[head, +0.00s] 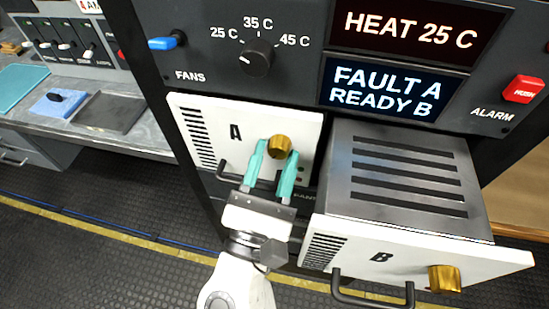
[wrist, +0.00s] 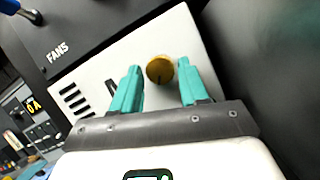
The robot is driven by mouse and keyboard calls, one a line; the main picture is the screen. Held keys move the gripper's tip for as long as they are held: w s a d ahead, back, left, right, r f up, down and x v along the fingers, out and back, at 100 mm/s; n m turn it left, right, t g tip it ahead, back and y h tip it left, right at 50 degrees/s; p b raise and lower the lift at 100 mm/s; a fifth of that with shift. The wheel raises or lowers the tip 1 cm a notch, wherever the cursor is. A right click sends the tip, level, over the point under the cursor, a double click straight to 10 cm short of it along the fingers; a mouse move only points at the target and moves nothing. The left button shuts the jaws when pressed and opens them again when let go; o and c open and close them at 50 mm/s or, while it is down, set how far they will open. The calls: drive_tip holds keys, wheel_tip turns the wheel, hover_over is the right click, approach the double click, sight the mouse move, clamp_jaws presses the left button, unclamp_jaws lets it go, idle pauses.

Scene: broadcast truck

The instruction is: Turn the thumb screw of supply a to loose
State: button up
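Supply A (head: 196,114) is a white-fronted drawer seated in the rack, marked "A". Its brass thumb screw (head: 280,146) is at the right of its front. My gripper (head: 273,160) has teal fingers, spread open, just in front of that screw. In the wrist view the thumb screw (wrist: 160,69) lies between the two fingertips (wrist: 159,76), with a gap visible on each side. I cannot tell how far the tips are from the panel. The screw's marking is hidden behind my gripper. Supply A's dark handle (head: 225,172) is partly covered by my fingers.
Supply B (head: 400,190) is pulled out to the right of my gripper, with its own brass screw (head: 444,279) and handle (head: 372,298). Above are the temperature knob (head: 257,58) and a display (head: 388,91) reading "FAULT A READY B". A desk (head: 150,130) stands at left.

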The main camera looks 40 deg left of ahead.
drive_tip(key=shift+o, duration=1.2)
drive_tip(key=shift+r, duration=0.1)
drive_tip(key=shift+d, duration=0.1)
drive_tip(key=shift+s+d+f, duration=0.15)
drive_tip(key=shift+s+f, duration=0.15)
drive_tip(key=b+v, duration=0.4)
drive_tip(key=v, duration=0.6)
